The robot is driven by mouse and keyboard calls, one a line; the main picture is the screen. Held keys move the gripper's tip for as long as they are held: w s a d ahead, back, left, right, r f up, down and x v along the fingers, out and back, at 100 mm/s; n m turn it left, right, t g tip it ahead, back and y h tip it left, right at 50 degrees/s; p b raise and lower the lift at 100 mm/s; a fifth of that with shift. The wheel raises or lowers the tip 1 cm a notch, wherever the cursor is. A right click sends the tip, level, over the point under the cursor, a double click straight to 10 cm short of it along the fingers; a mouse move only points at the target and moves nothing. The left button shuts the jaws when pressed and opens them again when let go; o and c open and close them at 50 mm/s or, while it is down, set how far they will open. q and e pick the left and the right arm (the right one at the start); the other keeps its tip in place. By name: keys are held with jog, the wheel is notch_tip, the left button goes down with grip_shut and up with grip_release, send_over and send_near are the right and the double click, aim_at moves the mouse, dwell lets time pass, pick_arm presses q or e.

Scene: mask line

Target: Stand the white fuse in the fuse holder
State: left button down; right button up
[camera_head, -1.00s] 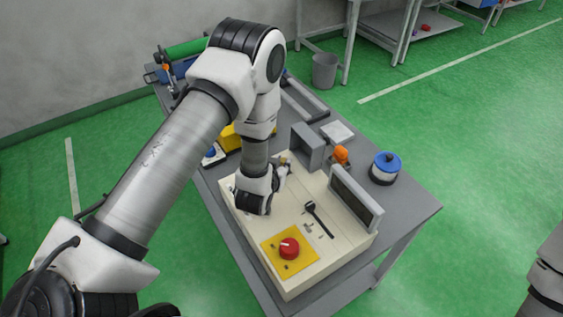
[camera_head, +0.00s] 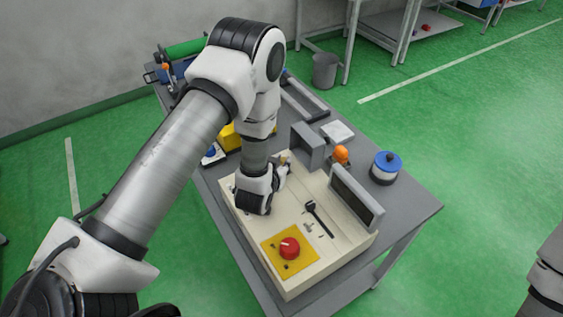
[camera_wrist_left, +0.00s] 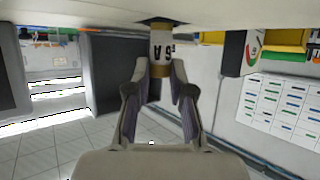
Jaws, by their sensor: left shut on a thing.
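The white fuse (camera_wrist_left: 161,47), with dark lettering and a brass-coloured cap, is between the two fingers of my left gripper (camera_wrist_left: 160,80) in the left wrist view. The gripper is shut on its capped end. The fuse's other end meets a dark fitting, which looks like the fuse holder (camera_wrist_left: 156,21), on the pale panel face. How deep it sits there is hidden.
A red knob (camera_head: 289,247) on a yellow plate, a black lever (camera_head: 318,217) and a raised display (camera_head: 357,195) are on the panel. A grey box (camera_head: 308,146), an orange lamp (camera_head: 341,154) and a blue-lidded jar (camera_head: 385,167) stand beyond it.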

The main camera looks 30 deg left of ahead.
pick_arm(q)
jog(key=shift+f, duration=0.2)
jog(key=shift+r+p, duration=0.4)
jog(key=shift+r, duration=0.45)
jog(key=shift+f+b, duration=0.8)
jog(key=shift+f, duration=0.05)
dwell(0.7)
jog(key=shift+r, duration=0.1)
jog(key=shift+r+p, duration=0.6)
jog(key=shift+r, duration=0.15)
dwell(0.4)
jog(key=shift+f+b, duration=0.75)
jog(key=shift+f, duration=0.1)
